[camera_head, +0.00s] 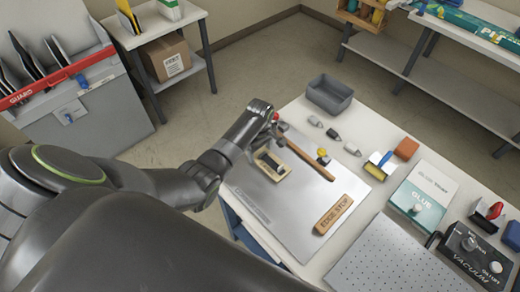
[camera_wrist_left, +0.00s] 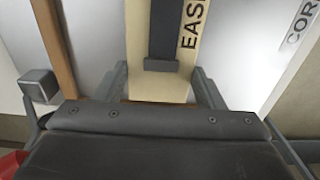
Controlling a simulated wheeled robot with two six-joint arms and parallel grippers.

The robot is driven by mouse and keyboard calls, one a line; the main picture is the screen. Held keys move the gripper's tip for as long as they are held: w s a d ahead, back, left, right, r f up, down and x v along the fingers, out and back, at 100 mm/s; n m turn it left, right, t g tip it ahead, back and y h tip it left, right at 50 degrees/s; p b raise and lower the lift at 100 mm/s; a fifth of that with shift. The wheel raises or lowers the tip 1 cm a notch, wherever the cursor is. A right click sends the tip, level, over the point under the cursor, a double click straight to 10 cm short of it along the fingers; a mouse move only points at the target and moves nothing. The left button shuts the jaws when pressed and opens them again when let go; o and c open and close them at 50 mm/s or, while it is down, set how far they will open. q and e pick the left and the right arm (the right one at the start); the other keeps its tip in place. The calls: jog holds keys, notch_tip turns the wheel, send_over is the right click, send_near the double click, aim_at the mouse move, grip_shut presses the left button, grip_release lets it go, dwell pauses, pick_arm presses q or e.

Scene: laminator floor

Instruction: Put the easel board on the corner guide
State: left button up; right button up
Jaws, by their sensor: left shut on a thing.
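The easel board (camera_head: 284,170) is a small cream board with a dark strut on it, over the left part of the grey metal plate in the head view. Its cream face and the letters "EAS" show in the left wrist view (camera_wrist_left: 183,80). My left gripper (camera_wrist_left: 162,88) is shut on its near end, one finger on each side. In the head view the fingers are mostly hidden by my wrist. I cannot tell whether the board touches the plate. The corner guide's label (camera_head: 250,207) lies on the plate left of the board; "COR" shows in the wrist view (camera_wrist_left: 300,22). My right gripper is out of view.
A wooden strip (camera_head: 308,157) and an edge stop block (camera_head: 333,214) lie on the plate. A grey bin (camera_head: 330,94), a roller (camera_head: 380,165), a glue box (camera_head: 423,195) and a vacuum unit (camera_head: 475,256) stand around it. A perforated panel (camera_head: 390,262) is at the front.

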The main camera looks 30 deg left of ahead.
pick_arm(q)
jog(key=o, duration=1)
jog(key=shift+f, duration=0.1)
jog(key=shift+r, duration=0.2)
notch_tip(320, 180, up, 12)
jog(key=shift+f+b, duration=0.1)
jog(key=shift+b, duration=0.45)
